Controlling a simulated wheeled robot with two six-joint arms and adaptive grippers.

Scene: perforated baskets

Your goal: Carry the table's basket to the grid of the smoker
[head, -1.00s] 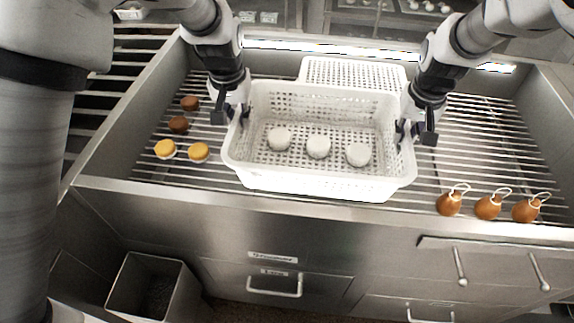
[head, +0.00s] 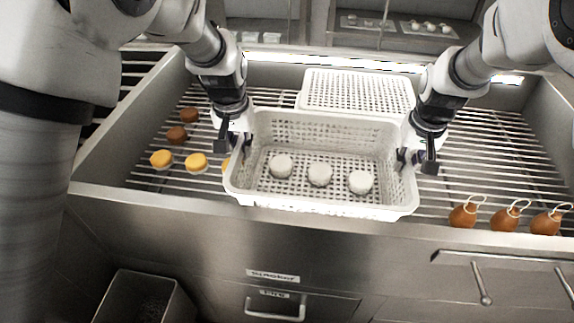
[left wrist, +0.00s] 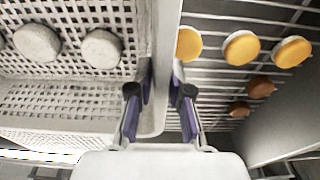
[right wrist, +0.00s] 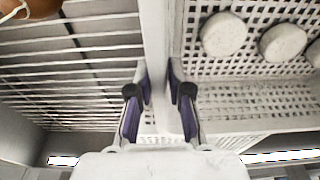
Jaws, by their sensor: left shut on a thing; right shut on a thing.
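The white perforated basket (head: 320,206) holds three round white cheeses and is over the front part of the smoker's grid (head: 470,150). I cannot tell whether it touches the bars. My left gripper (head: 237,145) is shut on the basket's left wall, which also shows between its fingers in the left wrist view (left wrist: 163,75). My right gripper (head: 412,160) is shut on the right wall, seen between its fingers in the right wrist view (right wrist: 155,70). The basket looks about level.
Orange-topped rounds (head: 196,161) and brown rounds (head: 177,134) lie to the left, one orange partly hidden by the basket. Brown pear-shaped cheeses with cords (head: 506,216) lie at the front right. Bars at right are clear.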

